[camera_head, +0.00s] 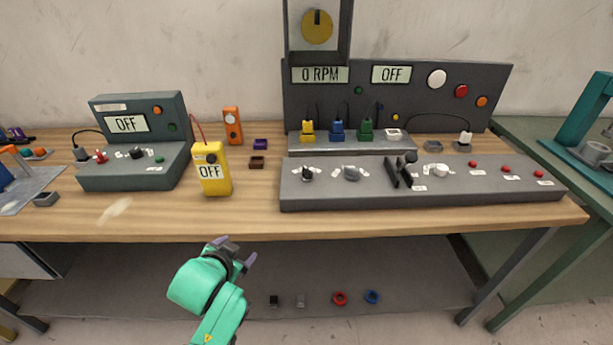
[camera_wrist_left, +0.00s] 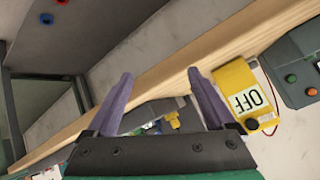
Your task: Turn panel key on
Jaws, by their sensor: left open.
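The large dark control panel (camera_head: 400,95) stands at the back right of the bench, with displays reading "0 RPM" and "OFF". Its sloping front console (camera_head: 420,193) carries a black rotary switch (camera_head: 307,173), a grey switch (camera_head: 351,173), a black lever (camera_head: 398,170) and a white knob (camera_head: 440,171). I cannot tell which of them is the key. My left gripper (camera_head: 236,250) is open and empty in front of the bench edge, below and left of the console. Its two purple fingers (camera_wrist_left: 160,75) stand apart in the left wrist view. My right gripper is not in view.
A yellow meter (camera_head: 212,172) reading "OFF" stands near the bench's front edge; it also shows in the left wrist view (camera_wrist_left: 240,90). A smaller dark box (camera_head: 135,110) reading "OFF" is at left. Red and blue rings (camera_head: 340,298) lie on the lower shelf (camera_head: 200,285).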

